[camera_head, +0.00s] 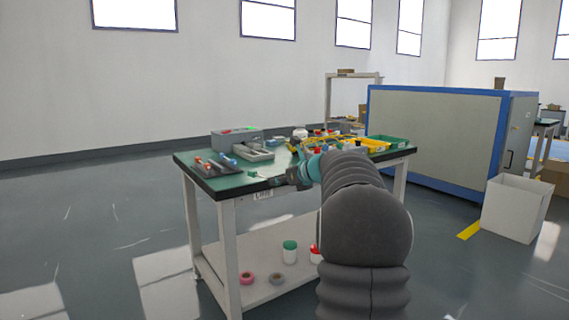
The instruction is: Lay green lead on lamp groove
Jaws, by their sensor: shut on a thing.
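My gripper (279,181) is at the front edge of the green-topped workbench (236,183), reaching in from the right. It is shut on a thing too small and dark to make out. A small green piece (252,173) lies on the bench just left of the gripper. A dark tray (213,169) with orange-red and blue parts sits at the bench's left end. I cannot tell which thing is the lamp groove, and I cannot make out the green lead for certain. My arm hides part of the bench's right side.
A grey box (237,140) with green and red things on top and a grey tray (264,155) stand behind the gripper. Yellow (376,145) and green (396,142) bins stand at the right. Tape rolls and capped jars rest on the lower shelf (268,290). Floor at left is clear.

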